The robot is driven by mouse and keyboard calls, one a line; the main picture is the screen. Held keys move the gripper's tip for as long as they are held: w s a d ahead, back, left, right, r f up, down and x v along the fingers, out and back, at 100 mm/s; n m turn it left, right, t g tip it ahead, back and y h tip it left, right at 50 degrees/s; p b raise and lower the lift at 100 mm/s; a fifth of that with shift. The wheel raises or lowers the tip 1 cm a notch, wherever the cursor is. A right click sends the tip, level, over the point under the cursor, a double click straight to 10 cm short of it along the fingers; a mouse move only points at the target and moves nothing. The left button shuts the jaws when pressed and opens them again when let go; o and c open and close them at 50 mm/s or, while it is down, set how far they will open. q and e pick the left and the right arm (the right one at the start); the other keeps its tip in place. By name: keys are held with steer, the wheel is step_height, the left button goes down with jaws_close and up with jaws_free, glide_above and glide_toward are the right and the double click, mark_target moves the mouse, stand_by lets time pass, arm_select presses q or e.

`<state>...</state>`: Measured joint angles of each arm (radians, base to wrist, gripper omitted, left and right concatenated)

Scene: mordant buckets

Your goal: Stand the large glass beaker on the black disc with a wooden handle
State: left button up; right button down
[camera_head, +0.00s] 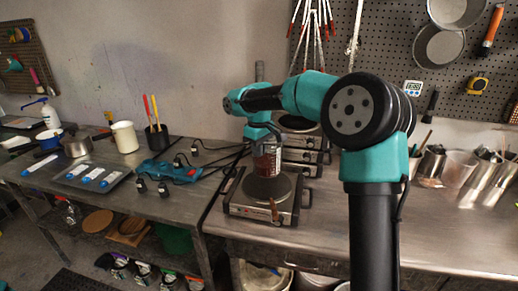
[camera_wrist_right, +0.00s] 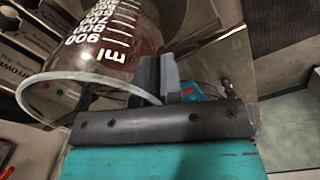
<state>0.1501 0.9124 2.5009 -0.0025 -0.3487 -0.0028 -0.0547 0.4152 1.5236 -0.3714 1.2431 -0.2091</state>
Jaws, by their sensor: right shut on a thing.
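The large glass beaker (camera_head: 266,162), with dark reddish contents, is upright in the head view over the hot plate. Its rim and white scale marks show large in the right wrist view (camera_wrist_right: 100,45). My right gripper (camera_head: 262,134) is shut on the beaker's wall near the rim; its dark fingers show in the wrist view (camera_wrist_right: 168,78). The black disc (camera_head: 266,188) lies on top of the front hot plate, with a small wooden handle (camera_head: 275,211) toward the front. The beaker's base overlaps the disc's far part; I cannot tell whether it touches. My left gripper is out of view.
The front hot plate (camera_head: 246,210) stands at the steel bench's left end. More hot plates (camera_head: 303,157) stand behind it. Metal and clear containers (camera_head: 458,168) stand right. The bench front right is clear.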

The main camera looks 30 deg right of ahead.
steer(key=shift+f, duration=3.05)
steer(key=c, duration=1.2)
jaws_free()
step_height(320, 180, up, 17)
steer(key=shift+r, duration=0.2)
stand_by(0.3)
